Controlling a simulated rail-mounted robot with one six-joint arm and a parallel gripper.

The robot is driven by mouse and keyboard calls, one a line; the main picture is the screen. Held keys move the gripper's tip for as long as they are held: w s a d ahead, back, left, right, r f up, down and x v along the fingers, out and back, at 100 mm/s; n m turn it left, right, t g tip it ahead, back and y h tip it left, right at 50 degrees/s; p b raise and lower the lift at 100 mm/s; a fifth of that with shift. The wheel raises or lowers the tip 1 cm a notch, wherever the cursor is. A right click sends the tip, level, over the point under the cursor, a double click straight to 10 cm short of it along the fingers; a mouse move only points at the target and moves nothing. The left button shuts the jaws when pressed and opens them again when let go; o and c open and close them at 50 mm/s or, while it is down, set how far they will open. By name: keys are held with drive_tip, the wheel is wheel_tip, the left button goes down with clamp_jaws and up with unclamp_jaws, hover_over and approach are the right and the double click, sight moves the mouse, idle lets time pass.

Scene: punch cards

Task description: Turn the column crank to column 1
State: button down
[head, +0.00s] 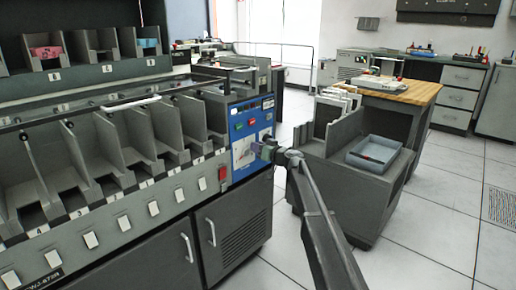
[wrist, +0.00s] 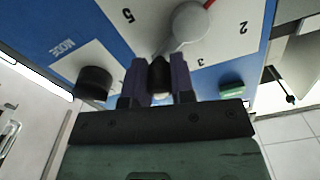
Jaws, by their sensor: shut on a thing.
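The column crank (wrist: 191,22) sits on a white dial plate on the blue control panel (head: 238,122) of the grey card machine. In the wrist view its round grey hub shows at the top, with a red pointer beside it. The numbers 5, 2 and 3 are readable around it; the rest of the dial is out of view. My gripper (wrist: 158,78) has its two purple fingers closed around the crank's dark handle. In the head view my gripper (head: 264,150) reaches the panel from the right and covers part of the dial.
A black MODE knob (wrist: 95,83) and a green button (wrist: 232,91) are close to my fingers. A red switch (head: 223,173) is on the machine's front. A grey cart (head: 345,190) with a blue-grey tray (head: 372,153) stands at right. Open floor lies beyond it.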

drive_tip(key=c, duration=1)
unclamp_jaws()
drive_tip(key=shift+o, duration=0.2)
drive_tip(key=v, duration=1.1)
drive_tip(key=shift+w, duration=0.1)
